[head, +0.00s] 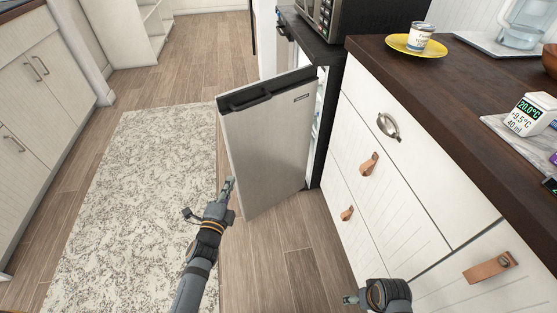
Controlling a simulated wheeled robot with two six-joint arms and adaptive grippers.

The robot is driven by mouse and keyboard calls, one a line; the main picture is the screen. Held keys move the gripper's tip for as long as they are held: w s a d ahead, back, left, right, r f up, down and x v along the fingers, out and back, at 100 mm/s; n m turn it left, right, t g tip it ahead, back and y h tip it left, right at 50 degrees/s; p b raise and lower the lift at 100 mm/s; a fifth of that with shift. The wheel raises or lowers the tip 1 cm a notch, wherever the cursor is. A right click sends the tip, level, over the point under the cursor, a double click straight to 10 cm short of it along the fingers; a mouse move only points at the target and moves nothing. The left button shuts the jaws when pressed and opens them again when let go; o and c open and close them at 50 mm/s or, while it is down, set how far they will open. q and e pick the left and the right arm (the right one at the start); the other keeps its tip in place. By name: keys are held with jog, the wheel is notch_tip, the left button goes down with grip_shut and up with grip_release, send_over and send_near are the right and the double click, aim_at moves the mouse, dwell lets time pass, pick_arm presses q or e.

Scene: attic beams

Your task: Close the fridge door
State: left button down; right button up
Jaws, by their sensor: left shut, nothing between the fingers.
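The fridge door (272,150) is a grey panel with a dark top edge and dark handle, standing ajar out from the fridge (317,115) under the dark counter. A strip of the lit inside with shelves shows behind it. My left gripper (228,186) is shut and empty, at the lower outer edge of the door; I cannot tell whether it touches. My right gripper (350,299) is low in the view, in front of the white drawers, apart from the door; its fingers are too small to read.
White drawers (380,185) with leather pulls stand right of the fridge. The dark countertop (450,110) holds a yellow plate (416,46) with a can. A microwave (365,18) sits above the fridge. A patterned rug (140,200) and wooden floor lie clear to the left.

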pick_arm(q)
send_near(235, 145)
jog(key=w+d, duration=0.1)
jog(key=d, duration=0.2)
jog(key=w, duration=0.1)
jog(key=w+a, duration=0.1)
jog(key=w, duration=0.1)
jog(key=w+a, duration=0.1)
jog(key=w, duration=0.1)
jog(key=shift+a+f, duration=0.15)
pick_arm(e)
jog(key=shift+a+r, duration=0.1)
jog(key=shift+r, duration=0.3)
pick_arm(q)
jog(key=shift+a, duration=0.1)
